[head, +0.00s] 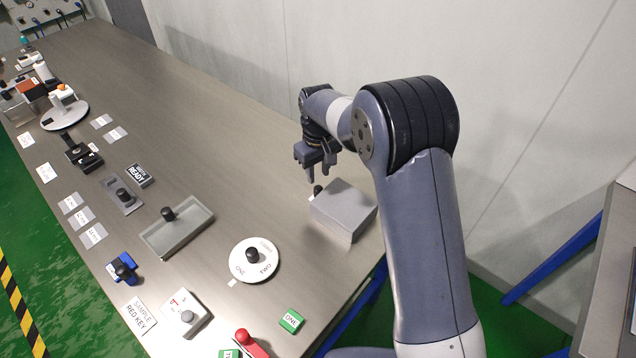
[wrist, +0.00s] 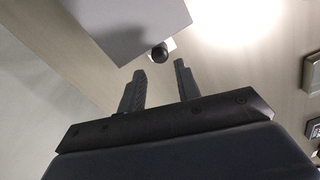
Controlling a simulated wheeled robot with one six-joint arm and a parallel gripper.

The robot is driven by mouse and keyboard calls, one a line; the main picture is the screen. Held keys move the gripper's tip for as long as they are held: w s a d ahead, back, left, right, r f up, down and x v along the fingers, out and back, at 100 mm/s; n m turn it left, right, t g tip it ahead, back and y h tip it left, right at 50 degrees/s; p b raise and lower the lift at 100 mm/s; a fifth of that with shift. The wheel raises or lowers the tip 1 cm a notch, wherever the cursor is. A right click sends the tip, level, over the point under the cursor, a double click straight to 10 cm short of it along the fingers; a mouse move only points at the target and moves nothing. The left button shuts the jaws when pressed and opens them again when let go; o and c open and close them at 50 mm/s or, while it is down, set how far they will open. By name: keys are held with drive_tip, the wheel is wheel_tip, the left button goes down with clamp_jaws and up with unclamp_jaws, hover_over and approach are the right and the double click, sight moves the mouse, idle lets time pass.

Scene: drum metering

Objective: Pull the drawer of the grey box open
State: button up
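The grey box (head: 344,210) stands on the bench near its right edge in the head view. It also shows at the top of the wrist view (wrist: 135,22). A black round knob (head: 317,190) sticks out from its left side; in the wrist view the knob (wrist: 159,53) lies just beyond the fingertips, between their lines. My gripper (head: 318,174) is above and beside the knob, fingers pointing down. In the wrist view its two fingers (wrist: 160,68) are apart with nothing between them. I see no gap at the drawer, and part of the box is behind my arm.
A white dial plate marked ONE and TWO (head: 240,270) and a shallow grey tray with a black knob (head: 190,238) stand left of the box. A green DONE block (head: 291,321) lies near the front. The metal bench (head: 230,130) is clear left of my gripper. A wall runs behind.

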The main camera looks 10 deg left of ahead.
sight(317, 187)
wheel_tip(317, 187, down, 6)
drive_tip(key=shift+r+p, duration=0.15)
drive_tip(key=shift+p, duration=0.25)
drive_tip(key=shift+c, duration=0.3)
clamp_jaws()
drive_tip(key=shift+a, duration=0.1)
